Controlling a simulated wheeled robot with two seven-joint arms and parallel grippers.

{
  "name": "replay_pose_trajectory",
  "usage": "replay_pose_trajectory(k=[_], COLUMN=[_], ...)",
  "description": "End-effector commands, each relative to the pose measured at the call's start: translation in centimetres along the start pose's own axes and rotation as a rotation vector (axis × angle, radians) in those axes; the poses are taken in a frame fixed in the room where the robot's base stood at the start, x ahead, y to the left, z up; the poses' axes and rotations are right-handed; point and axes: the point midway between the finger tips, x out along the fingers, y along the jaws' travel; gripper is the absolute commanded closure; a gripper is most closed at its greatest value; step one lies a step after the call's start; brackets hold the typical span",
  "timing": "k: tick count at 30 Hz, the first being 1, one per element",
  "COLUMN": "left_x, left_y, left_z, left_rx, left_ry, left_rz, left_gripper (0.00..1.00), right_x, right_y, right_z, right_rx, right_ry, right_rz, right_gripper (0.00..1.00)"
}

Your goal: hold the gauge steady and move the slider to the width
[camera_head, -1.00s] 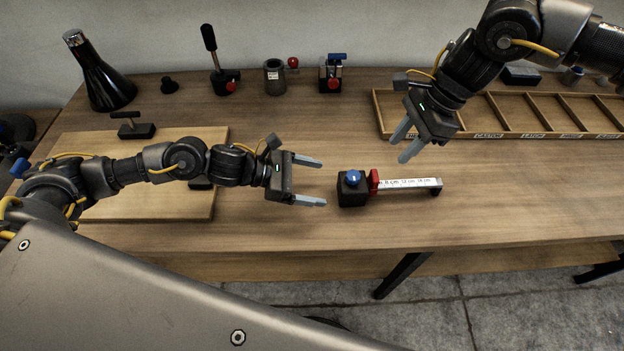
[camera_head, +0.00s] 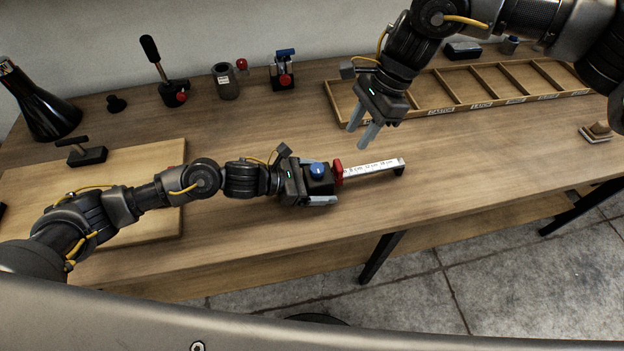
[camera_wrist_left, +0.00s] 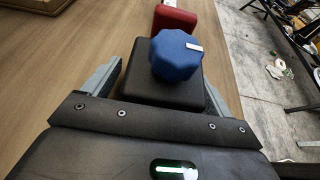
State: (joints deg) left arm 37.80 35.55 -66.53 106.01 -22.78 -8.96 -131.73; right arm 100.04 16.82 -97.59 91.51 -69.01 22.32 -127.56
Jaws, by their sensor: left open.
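The gauge has a black block (camera_head: 319,186) with a blue knob (camera_head: 317,170) on top and a white marked scale bar (camera_head: 376,168) reaching right. The red slider (camera_head: 338,172) sits on the bar close beside the block. My left gripper (camera_head: 321,187) is open with its fingers on both sides of the block. In the left wrist view the block (camera_wrist_left: 165,85) stands between the fingers, the blue knob (camera_wrist_left: 176,56) above it and the red slider (camera_wrist_left: 175,19) beyond. My right gripper (camera_head: 361,134) is open and empty, above the table behind the gauge, fingers pointing down.
A wooden divided tray (camera_head: 440,109) lies at the back right. A lever (camera_head: 163,75), a grey cup (camera_head: 226,84) and a clamp-like block (camera_head: 284,72) stand along the back. A wooden board (camera_head: 150,220) lies at left.

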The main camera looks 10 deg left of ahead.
Motion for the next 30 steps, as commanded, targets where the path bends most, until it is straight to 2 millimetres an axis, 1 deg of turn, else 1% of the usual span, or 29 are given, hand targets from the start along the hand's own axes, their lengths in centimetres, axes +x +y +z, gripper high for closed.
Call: replay_pose_trajectory(k=[5, 6, 18, 21, 27, 30], left_x=[0.01, 0.01, -0.02, -0.02, -0.02, -0.02], left_y=[0.01, 0.0, 0.0, 0.0, 0.0, 0.0], left_z=[-0.01, -0.01, -0.03, -0.03, -0.04, -0.04], left_rx=[0.0, 0.0, -0.001, -0.001, -0.001, -0.001], left_ry=[0.0, 0.0, 0.0, 0.0, 0.0, 0.001], left_rz=[0.0, 0.0, 0.0, 0.0, 0.0, 0.0], left_gripper=[0.15, 0.16, 0.68, 0.79, 0.79, 0.79], right_x=[0.0, 0.0, 0.0, 0.0, 0.0, -0.48], right_y=[0.0, 0.0, 0.0, 0.0, 0.0, 0.1], right_z=[0.01, 0.01, 0.0, 0.0, 0.0, -0.07], right_rx=[0.0, 0.0, 0.0, 0.0, 0.0, 0.019], right_ry=[0.0, 0.0, 0.0, 0.0, 0.0, -0.009], right_rz=[0.0, 0.0, 0.0, 0.0, 0.0, -0.008], right_gripper=[0.64, 0.64, 0.64, 0.64, 0.64, 0.51])
